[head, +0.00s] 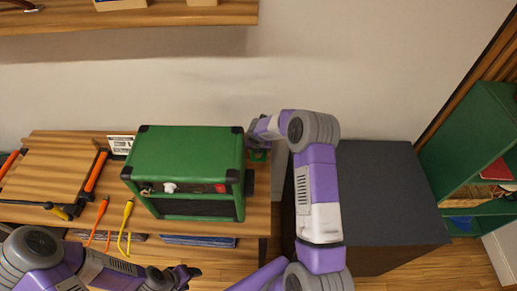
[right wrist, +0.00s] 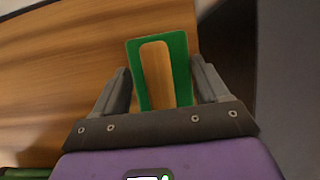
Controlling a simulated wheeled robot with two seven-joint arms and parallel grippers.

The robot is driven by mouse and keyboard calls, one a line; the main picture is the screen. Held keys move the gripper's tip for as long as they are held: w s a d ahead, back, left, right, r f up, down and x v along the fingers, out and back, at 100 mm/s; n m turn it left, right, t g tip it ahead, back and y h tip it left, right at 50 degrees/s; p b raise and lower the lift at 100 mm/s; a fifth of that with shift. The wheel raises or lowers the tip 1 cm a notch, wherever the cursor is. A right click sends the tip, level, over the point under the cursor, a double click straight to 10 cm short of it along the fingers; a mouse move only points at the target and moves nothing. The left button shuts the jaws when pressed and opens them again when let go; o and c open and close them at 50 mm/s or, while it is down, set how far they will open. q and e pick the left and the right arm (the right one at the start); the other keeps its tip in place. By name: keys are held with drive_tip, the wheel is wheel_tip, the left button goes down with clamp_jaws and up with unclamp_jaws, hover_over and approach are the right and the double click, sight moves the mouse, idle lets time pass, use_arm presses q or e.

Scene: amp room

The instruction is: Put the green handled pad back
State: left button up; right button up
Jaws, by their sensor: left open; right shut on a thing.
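My right gripper (right wrist: 161,75) is shut on the pad, with one finger on each side of the loop. In the head view my right gripper (head: 256,135) is beside the amp's right end, over the bench's right end. The pad's underside is hidden. My left gripper (head: 184,275) is open and empty in front of the bench.
The green amp (head: 185,153) stands on the wooden bench (head: 258,218). Orange and yellow cables (head: 126,215) and a wooden board (head: 50,172) lie to its left. A dark cabinet (head: 385,190) stands to the right. Green shelves (head: 480,130) are at far right.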

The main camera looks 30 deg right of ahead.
drive_tip(key=shift+r, duration=0.1)
drive_tip(key=o, duration=1)
drive_tip(key=shift+r, duration=0.2)
drive_tip(key=p+v, duration=0.2)
drive_tip(key=v, duration=0.9)
drive_tip(key=shift+s+a+r+p, duration=0.1)
drive_tip(key=shift+s+r+p, duration=0.05)
drive_tip(key=shift+r+p, duration=0.15)
drive_tip(key=shift+r, duration=0.1)
